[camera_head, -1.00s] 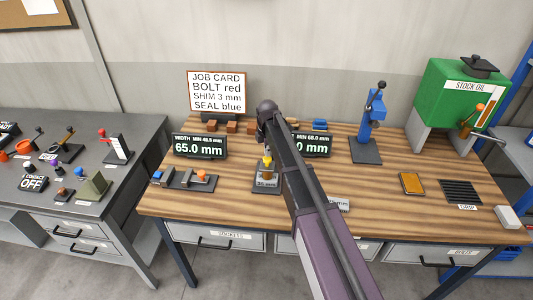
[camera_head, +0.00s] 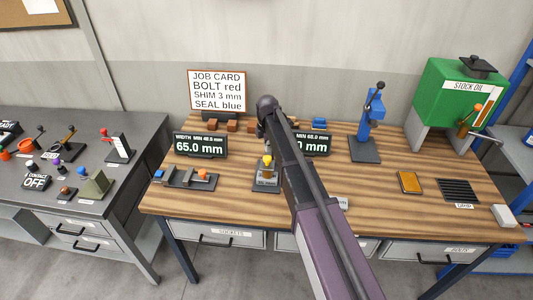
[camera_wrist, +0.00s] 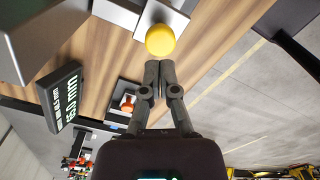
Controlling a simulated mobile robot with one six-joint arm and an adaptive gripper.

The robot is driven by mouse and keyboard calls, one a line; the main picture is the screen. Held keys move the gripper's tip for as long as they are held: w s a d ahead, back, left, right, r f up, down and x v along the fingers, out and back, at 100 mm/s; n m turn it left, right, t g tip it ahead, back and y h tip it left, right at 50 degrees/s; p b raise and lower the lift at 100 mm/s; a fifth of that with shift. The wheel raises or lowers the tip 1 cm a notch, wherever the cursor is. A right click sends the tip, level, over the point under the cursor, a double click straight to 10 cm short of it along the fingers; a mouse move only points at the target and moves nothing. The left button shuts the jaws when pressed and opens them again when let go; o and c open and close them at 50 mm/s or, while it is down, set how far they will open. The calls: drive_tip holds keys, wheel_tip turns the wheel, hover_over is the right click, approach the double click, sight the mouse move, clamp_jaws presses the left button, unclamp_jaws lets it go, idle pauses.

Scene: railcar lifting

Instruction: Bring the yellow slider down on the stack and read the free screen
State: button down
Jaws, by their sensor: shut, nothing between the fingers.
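The yellow slider's round knob (camera_head: 267,160) stands on a small grey gauge (camera_head: 266,186) at the middle front of the wooden bench. In the wrist view the yellow knob (camera_wrist: 160,40) is just beyond my fingertips. My gripper (camera_wrist: 160,66) is shut and empty, its tips close to the knob; I cannot tell whether they touch. In the head view my arm hides the gripper. The left screen (camera_head: 200,146) reads 65.0 mm, with WIDTH MIN 48.5 mm above. The right screen (camera_head: 318,145) is partly behind my arm; only "0 mm" and "MIN 68.0 mm" show. The stack is not clear.
A gauge with an orange knob (camera_head: 203,174) lies left of the yellow one. A blue press (camera_head: 368,130), green oil tank (camera_head: 455,95) and orange pad (camera_head: 410,182) are on the right. A job card (camera_head: 217,92) stands behind. Bare wood lies right of my arm.

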sight(268, 158)
wheel_tip(268, 158, up, 6)
drive_tip(key=p, duration=0.5)
drive_tip(key=shift+p, duration=0.4)
drive_tip(key=shift+s+d, duration=0.1)
drive_tip(key=s+d+f+m+b, duration=0.7)
drive_tip(key=s+d+m, duration=0.4)
drive_tip(key=s, duration=0.2)
drive_tip(key=s+d+f+m+b, duration=0.6)
drive_tip(key=s+d+m+b, duration=0.1)
drive_tip(key=s+d+m, duration=0.5)
drive_tip(key=shift+s+d+f+m, duration=0.15)
drive_tip(key=shift+s+f+m, duration=0.15)
drive_tip(key=shift+s+f, duration=0.15)
drive_tip(key=shift+w, duration=0.1)
idle(1.4)
